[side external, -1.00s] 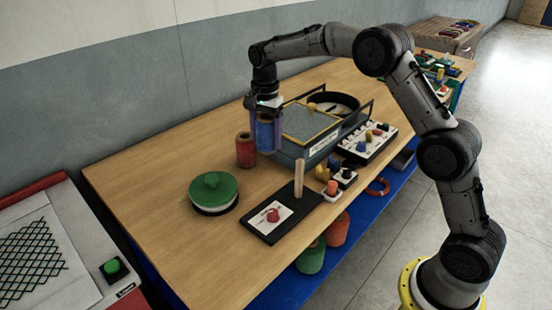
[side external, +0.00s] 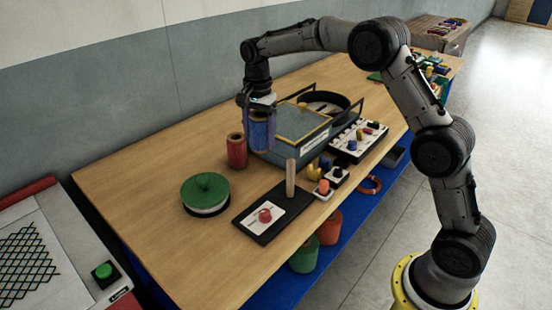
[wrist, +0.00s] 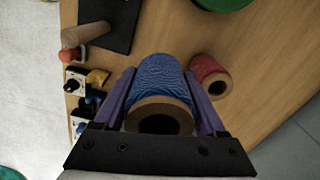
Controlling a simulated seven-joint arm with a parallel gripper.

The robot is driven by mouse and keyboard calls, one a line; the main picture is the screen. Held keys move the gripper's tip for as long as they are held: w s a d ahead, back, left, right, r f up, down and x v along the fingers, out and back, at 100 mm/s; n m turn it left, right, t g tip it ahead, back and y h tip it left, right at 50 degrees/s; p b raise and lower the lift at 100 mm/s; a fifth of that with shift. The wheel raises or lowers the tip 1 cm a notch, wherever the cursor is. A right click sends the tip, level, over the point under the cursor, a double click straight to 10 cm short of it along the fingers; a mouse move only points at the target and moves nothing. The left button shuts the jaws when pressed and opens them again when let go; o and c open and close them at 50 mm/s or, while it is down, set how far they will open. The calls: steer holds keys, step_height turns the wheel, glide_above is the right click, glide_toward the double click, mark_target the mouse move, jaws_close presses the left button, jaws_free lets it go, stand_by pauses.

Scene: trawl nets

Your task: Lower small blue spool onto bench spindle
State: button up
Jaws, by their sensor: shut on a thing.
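My gripper (wrist: 165,110) is shut on the blue spool (wrist: 160,80), with one finger on each side of it. In the side view the blue spool (side external: 261,134) hangs upright below my gripper (side external: 260,118), beside the grey box; whether its base touches the bench is unclear. The wooden spindle (side external: 291,178) stands upright on a black base (side external: 245,222) nearer the front of the bench, to the right of and in front of the spool. It is bare. The spindle also shows in the wrist view (wrist: 85,34), at upper left.
A red spool (side external: 237,151) stands close left of the blue one. A grey box (side external: 300,140) stands close right. A green-lidded round tin (side external: 205,192) sits at left. Small coloured parts (side external: 325,180) stand right of the spindle. Bare bench (side external: 140,180) lies at left.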

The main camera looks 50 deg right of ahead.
steer(key=s+r, duration=0.2)
steer(key=s, duration=0.1)
steer(key=s+a+r, duration=0.1)
steer(key=s, duration=0.3)
steer(key=s+r, duration=0.2)
steer(key=s, duration=0.2)
steer(key=shift+a+r, duration=0.2)
steer(key=shift+r, duration=0.15)
steer(key=shift+s, duration=0.25)
steer(key=shift+f, duration=1.4)
steer(key=shift+f, duration=5.95)
steer(key=o, duration=1.4)
